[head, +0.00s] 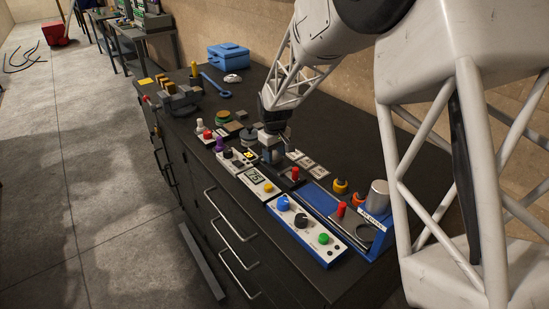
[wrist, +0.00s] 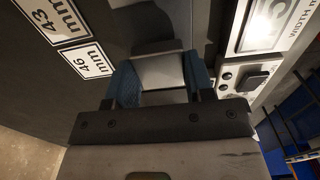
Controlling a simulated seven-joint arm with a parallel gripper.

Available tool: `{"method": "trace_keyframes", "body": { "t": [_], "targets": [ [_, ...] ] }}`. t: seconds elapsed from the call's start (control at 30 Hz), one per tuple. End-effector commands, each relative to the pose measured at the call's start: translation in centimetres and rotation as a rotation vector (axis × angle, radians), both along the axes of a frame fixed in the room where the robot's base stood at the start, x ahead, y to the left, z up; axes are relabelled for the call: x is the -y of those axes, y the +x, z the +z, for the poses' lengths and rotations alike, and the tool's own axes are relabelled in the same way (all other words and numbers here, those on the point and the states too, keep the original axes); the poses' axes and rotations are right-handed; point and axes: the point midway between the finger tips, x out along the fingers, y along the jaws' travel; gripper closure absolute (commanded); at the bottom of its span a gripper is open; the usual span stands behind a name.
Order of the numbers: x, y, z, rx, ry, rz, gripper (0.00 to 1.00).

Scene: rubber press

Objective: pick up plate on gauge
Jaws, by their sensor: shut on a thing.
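My gripper (head: 273,153) is low over the workbench, just behind the width gauge (head: 256,178), a white panel with a lit readout that seems to show 75. In the wrist view its two blue-padded fingers (wrist: 160,90) are shut on a light grey plate (wrist: 162,70). The plate's near edge lies between the pads. Part of the gauge panel (wrist: 275,25) shows at the right of the wrist view. The plate is mostly hidden by my gripper in the head view. I cannot tell whether it still touches the gauge.
Size cards (head: 308,163) lie right of my gripper. A blue-framed press (head: 375,225) and a control box with knobs (head: 305,230) stand at the near end. Several small parts and a vise (head: 180,100) stand farther back. A blue toolbox (head: 228,56) is at the wall.

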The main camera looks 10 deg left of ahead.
Motion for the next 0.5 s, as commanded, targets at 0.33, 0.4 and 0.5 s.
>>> {"method": "trace_keyframes", "body": {
  "t": [0.33,0.4,0.5],
  "targets": [
    [0.0,0.0,5.3,0.003,0.001,0.0,0.84],
    [0.0,0.0,6.2,0.002,0.001,0.0,0.84],
    [0.0,0.0,7.2,0.002,0.001,0.0,0.84]
  ]
}}
